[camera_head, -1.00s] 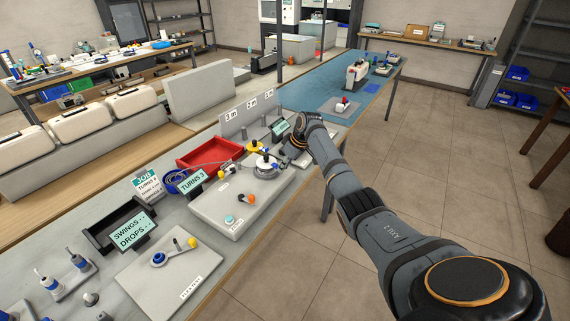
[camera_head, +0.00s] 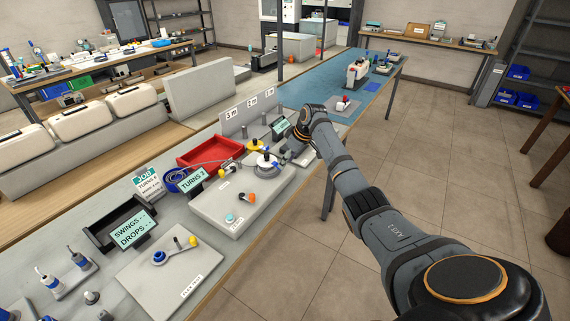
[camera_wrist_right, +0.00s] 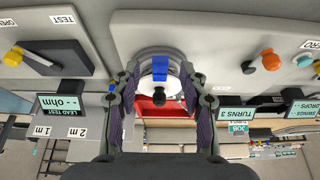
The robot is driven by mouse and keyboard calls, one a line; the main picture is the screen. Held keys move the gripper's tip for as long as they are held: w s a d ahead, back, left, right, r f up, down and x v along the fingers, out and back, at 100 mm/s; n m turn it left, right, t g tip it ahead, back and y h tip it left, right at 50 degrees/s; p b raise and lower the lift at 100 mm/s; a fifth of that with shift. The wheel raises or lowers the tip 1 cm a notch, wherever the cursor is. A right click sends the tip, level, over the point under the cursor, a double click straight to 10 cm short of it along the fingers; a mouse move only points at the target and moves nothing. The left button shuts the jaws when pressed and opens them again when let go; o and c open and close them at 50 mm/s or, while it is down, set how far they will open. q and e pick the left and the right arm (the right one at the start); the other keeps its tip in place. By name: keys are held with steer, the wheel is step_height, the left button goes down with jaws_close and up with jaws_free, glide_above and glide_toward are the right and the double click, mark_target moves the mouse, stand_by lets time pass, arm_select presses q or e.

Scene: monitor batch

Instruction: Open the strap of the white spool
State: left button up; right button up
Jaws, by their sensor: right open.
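The white spool (camera_head: 264,167) stands at the far end of the light grey panel in the head view, close to my right gripper. In the right wrist view the spool (camera_wrist_right: 148,84) lies between and beyond the fingertips, with a blue strap (camera_wrist_right: 161,70) across it and a black knob (camera_wrist_right: 161,100) in front. My right gripper (camera_wrist_right: 160,84) is open, one finger on each side of the spool. I cannot tell whether either finger touches it. In the head view the right gripper (camera_head: 285,160) is partly hidden by its own wrist. My left gripper is not in view.
A red tray (camera_head: 207,155) lies behind the panel. An orange knob (camera_head: 250,197) and a teal button (camera_head: 231,217) sit on the panel. Small display signs (camera_head: 191,179) stand nearby. The floor at right is clear.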

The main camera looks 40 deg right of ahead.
steer(key=v, duration=0.9)
steer(key=shift+r, duration=0.2)
